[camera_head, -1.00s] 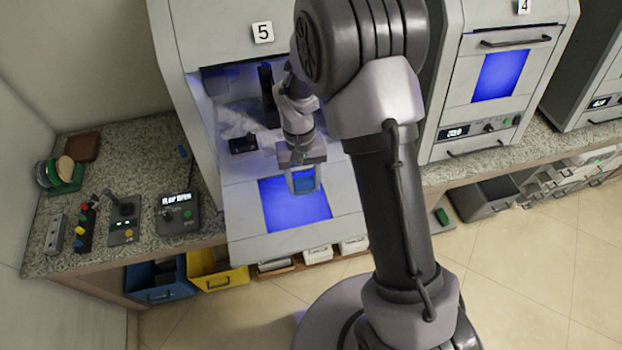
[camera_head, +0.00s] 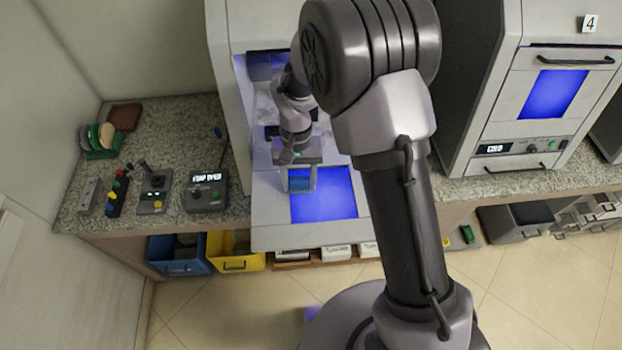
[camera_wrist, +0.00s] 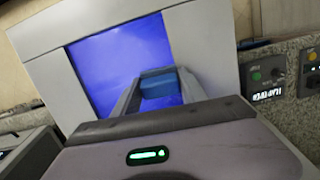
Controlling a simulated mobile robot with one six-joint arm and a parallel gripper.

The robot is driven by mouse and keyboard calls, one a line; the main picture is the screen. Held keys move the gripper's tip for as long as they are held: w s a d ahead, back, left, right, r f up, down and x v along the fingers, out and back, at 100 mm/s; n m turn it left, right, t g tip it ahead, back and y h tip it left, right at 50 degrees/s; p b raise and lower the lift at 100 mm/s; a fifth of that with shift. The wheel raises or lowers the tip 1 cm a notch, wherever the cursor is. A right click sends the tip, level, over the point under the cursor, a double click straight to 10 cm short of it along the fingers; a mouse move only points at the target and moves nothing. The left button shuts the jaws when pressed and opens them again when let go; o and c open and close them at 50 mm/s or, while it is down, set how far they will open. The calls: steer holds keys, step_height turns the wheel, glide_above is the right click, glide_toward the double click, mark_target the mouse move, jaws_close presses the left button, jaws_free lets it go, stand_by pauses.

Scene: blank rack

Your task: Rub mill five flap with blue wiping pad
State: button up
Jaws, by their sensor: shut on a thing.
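The mill five flap (camera_head: 273,227) is folded down and open, a grey panel with a glowing blue window (camera_head: 324,194). My gripper (camera_head: 300,183) is over the flap, at the left edge of the window in the head view. It is shut on the blue wiping pad (camera_head: 300,184). In the wrist view the pad (camera_wrist: 160,88) sits between the two fingers, in front of the blue window (camera_wrist: 118,62). The pad is at or very close to the flap surface; I cannot tell whether it touches.
A control box (camera_head: 206,193), a joystick box (camera_head: 153,192) and a rack of round pads (camera_head: 100,140) stand on the granite counter at left. Blue (camera_head: 180,258) and yellow (camera_head: 236,254) bins sit below. Mill four (camera_head: 540,100) stands at right.

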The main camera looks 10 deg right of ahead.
mark_target(343, 187)
steer(key=shift+a+r, duration=0.1)
steer(key=shift+s+d, duration=0.1)
steer(key=shift+d, duration=1.85)
steer(key=shift+d+p, duration=0.35)
steer(key=shift+d, duration=3.35)
steer(key=shift+a, duration=0.1)
steer(key=r+p, duration=0.2)
steer(key=w+r+p, duration=0.1)
steer(key=r+p, duration=0.1)
steer(key=r, duration=0.1)
steer(key=shift+w+r+p, duration=0.15)
steer(key=shift+r+p, duration=0.2)
steer(key=shift+p, duration=0.05)
steer(key=r+p, duration=0.2)
steer(key=r, duration=0.1)
steer(key=shift+w, duration=0.3)
